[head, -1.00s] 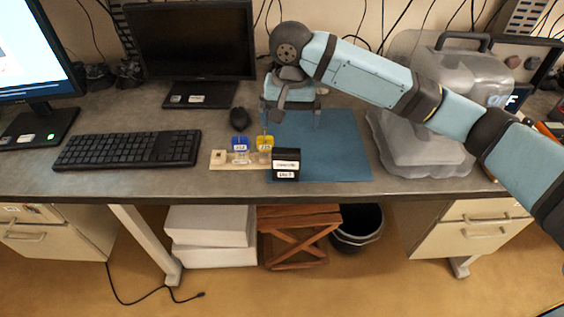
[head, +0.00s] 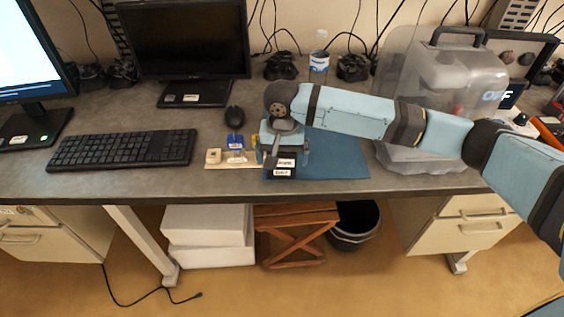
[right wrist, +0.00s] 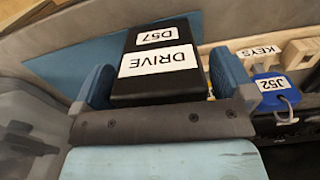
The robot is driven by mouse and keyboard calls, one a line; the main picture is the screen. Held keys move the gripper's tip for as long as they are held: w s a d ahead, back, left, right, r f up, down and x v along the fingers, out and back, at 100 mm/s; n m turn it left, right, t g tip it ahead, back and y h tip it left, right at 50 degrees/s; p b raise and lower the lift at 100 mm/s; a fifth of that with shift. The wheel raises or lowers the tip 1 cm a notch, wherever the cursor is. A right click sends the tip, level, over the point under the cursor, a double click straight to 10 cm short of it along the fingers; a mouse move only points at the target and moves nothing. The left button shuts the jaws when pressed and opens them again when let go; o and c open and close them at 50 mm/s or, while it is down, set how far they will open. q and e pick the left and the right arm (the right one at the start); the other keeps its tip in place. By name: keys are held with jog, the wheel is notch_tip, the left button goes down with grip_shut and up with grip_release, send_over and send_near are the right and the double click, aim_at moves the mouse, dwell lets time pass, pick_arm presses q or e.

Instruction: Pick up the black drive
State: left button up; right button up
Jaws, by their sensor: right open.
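The black drive (head: 281,172) stands on the desk at the front edge of the blue mat, with white labels on it. In the right wrist view the drive (right wrist: 150,88) shows labels reading "DRIVE" and "D57" and sits between the two blue fingers. My right gripper (head: 282,152) is open, with one finger on each side of the drive; it also shows in the right wrist view (right wrist: 160,82). I cannot tell whether the fingers touch it. My left gripper is not in view.
A tan board (head: 218,164) with a blue padlock tag (head: 235,142) is just left of the drive. A clear-covered machine (head: 440,80) stands right. The blue mat (head: 345,160) has bare room right of the gripper.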

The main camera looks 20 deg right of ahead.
jog(key=c, duration=1.1)
jog(key=shift+o, duration=0.2)
jog(key=shift+r, duration=0.15)
